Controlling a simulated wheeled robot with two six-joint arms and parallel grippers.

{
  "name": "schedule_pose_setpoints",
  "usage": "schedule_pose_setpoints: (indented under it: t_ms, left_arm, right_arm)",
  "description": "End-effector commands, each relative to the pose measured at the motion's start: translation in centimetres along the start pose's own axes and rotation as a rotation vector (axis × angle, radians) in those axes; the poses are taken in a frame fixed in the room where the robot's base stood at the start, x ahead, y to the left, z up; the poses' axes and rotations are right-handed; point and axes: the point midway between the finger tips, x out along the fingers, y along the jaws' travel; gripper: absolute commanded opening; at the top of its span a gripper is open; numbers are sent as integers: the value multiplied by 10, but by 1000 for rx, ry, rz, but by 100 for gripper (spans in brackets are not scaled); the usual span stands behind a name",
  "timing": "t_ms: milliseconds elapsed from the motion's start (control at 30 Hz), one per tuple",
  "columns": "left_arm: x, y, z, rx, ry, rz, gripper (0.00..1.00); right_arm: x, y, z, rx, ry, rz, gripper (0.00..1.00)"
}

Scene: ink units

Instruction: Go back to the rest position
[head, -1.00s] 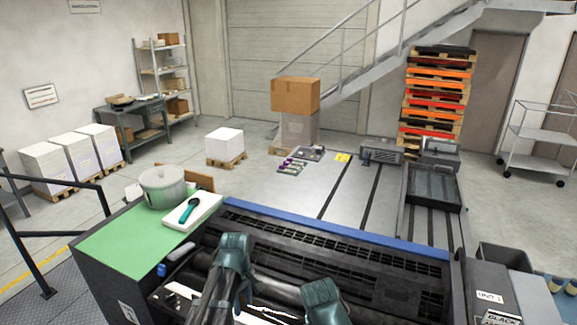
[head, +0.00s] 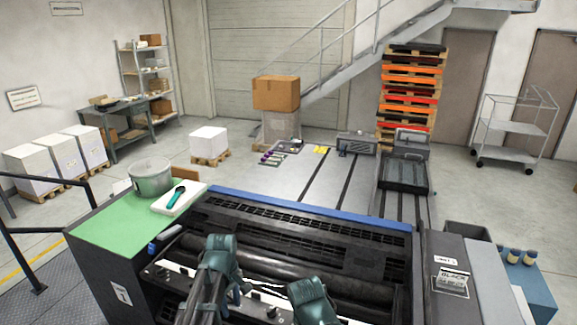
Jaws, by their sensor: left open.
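My two arms come up from the bottom edge in front of the black ink unit (head: 300,232) with its long rollers. My left arm has a teal joint at its top, and my left gripper (head: 241,288) shows small and dark beside it, low over the unit's front. It is open, and I see nothing between its fingers. My right arm shows only as a teal joint at the bottom centre; its gripper is out of sight.
A grey cabinet (head: 455,255) and blue stand (head: 532,285) are at right.

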Motion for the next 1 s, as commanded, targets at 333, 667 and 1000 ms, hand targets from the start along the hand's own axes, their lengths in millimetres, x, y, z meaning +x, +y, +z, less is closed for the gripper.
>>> schedule_pose_setpoints:
  t_ms: [333, 667, 1000]
  left_arm:
    - [25, -5, 28, 176, 5, -14, 44]
    - [71, -17, 78, 518, 13, -43, 44]
    - [140, -48, 151, 1110, 15, -99, 44]
  right_arm:
    - [25, -2, -2, -1, 0, 0, 0]
    - [70, -6, -4, -4, 1, 1, 0]
    - [140, -13, -9, -9, 2, 3, 0]
